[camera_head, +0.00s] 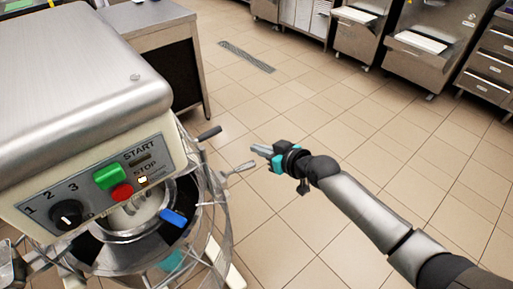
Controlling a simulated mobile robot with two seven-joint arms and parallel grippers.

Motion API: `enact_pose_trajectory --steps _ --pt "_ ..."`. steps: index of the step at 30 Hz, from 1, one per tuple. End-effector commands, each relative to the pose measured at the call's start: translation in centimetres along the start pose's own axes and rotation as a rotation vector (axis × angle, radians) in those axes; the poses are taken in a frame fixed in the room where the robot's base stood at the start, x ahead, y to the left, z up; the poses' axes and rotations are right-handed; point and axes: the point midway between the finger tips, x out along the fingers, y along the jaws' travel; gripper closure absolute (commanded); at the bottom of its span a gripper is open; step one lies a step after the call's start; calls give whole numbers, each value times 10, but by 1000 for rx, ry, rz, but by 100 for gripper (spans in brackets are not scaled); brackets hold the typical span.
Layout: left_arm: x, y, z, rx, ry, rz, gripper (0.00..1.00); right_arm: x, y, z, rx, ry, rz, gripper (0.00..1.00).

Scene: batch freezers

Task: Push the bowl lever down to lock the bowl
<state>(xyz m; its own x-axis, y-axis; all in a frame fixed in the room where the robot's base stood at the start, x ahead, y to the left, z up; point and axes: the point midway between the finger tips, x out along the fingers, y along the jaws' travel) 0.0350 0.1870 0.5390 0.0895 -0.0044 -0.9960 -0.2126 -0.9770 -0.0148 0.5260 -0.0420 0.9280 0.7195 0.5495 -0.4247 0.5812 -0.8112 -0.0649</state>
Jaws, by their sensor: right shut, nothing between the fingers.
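The mixer (75,95) stands at the left, with its bowl (135,215) partly hidden under the head and behind the wire guard. Two levers stick out from its right side: an upper one with a black handle (209,133) and a lower one with a grey handle (240,167). I cannot tell for certain which is the bowl lever. My right gripper (257,150) is shut and empty, just right of both levers. Its tips look close to the lower handle, with a small gap in the picture. My left gripper does not show.
The control panel (100,190) has a green start button, a red stop button and a black dial. A blue piece (173,218) sits at the guard. A steel table (150,25) stands behind the mixer. Steel machines (420,45) line the back. The tiled floor between is clear.

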Motion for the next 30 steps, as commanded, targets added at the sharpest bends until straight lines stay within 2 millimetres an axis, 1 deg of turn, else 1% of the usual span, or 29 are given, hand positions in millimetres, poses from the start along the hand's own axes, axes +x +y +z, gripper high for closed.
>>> enact_pose_trajectory --steps 1,9,12,15,20,30 --pt "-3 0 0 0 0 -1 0 -10 1 2 -2 -5 0 100" --pt "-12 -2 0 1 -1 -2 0 -57 5 3 -1 -5 1 100" --pt "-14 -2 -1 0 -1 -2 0 -70 6 3 -2 -5 0 100" --pt "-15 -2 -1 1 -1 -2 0 -78 7 3 0 -4 0 100" --pt "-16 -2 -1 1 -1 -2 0 -84 7 3 0 -2 -1 100" --pt "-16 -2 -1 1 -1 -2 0 -85 7 3 0 -2 -1 100"
